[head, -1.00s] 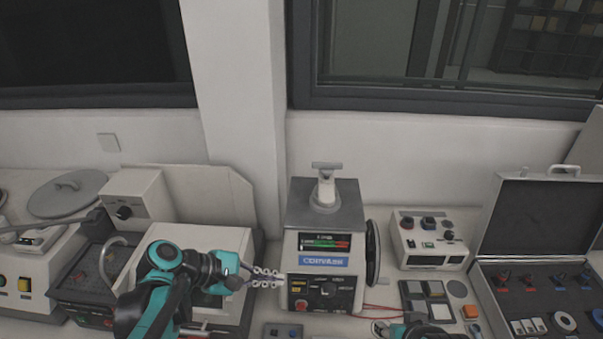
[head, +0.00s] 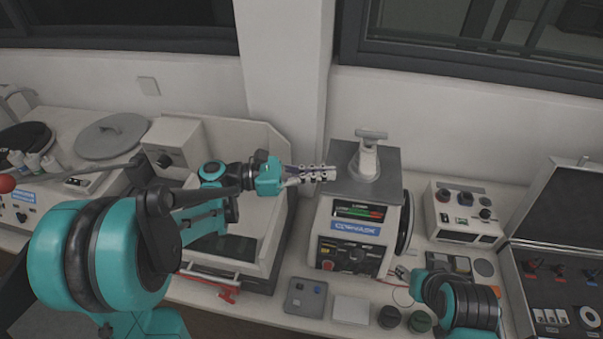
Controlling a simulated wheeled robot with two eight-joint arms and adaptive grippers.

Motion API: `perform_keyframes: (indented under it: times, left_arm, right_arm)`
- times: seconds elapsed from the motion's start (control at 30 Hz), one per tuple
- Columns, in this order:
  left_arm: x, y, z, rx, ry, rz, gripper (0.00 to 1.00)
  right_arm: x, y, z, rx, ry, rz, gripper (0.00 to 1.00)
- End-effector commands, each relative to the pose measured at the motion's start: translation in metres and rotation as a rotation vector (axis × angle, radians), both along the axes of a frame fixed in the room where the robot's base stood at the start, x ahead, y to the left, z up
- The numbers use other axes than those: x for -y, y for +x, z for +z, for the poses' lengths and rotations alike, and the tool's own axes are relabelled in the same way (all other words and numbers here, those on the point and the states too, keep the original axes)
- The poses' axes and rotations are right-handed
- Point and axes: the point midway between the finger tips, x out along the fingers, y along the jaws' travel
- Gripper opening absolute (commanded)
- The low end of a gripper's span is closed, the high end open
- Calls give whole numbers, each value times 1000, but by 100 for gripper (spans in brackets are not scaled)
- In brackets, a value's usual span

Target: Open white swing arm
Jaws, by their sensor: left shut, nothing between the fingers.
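The mounting press (head: 352,240) is a white box with a grey top, a blue label and a front panel with knobs. The white swing arm (head: 368,160) stands upright on its top, with a grey crossbar at its upper end. My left gripper (head: 328,173) is shut and empty, beside the swing arm on its left, at the left edge of the press's grey top. A small gap shows between the fingertips and the arm. My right gripper (head: 398,273) shows only in small part at the press's lower right; its fingers are not clear.
A white-walled machine (head: 272,225) with a red handle stands left of the press. A control box (head: 462,212) and an open case (head: 560,270) stand to the right. A switch box (head: 305,297), a white block (head: 350,309) and dark round pieces lie in front. A black wheel (head: 405,222) sits on the press's right side.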

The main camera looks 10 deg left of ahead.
Motion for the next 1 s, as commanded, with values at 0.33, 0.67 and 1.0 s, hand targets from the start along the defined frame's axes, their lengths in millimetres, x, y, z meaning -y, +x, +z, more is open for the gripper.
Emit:
perform_keyframes:
  times: [0.33,0.67,1.0]
  left_arm:
    - [45,12,0,1,1,0,0]
    - [49,13,0,1,1,1,0]
    - [55,11,0,1,1,38,0]
  right_arm:
    - [0,0,-2,0,0,0,45]
    - [0,0,-2,0,0,0,45]
    - [0,0,-2,0,0,0,45]
